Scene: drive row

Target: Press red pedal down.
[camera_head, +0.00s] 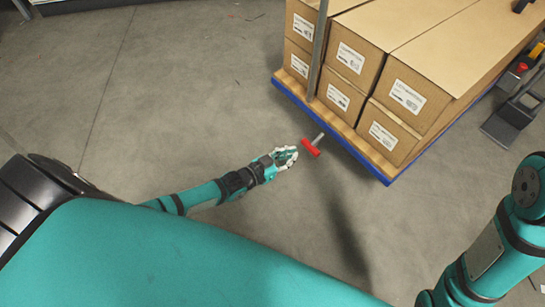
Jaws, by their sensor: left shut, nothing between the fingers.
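The red pedal (311,147) is a small red bar on a short grey stem that sticks out from the front edge of a blue and wooden cart deck (349,142). My left gripper (293,155) is shut and empty, just left of the pedal. I cannot tell whether the fingertips touch the pedal or are apart from it. My right arm (487,253) comes in at the lower right, and its gripper is out of the picture.
Stacked cardboard boxes (392,90) stand on the cart deck behind a grey upright post (319,48). Grey equipment with a red button (520,68) stands at the right. Bare concrete floor (180,95) is open at the left.

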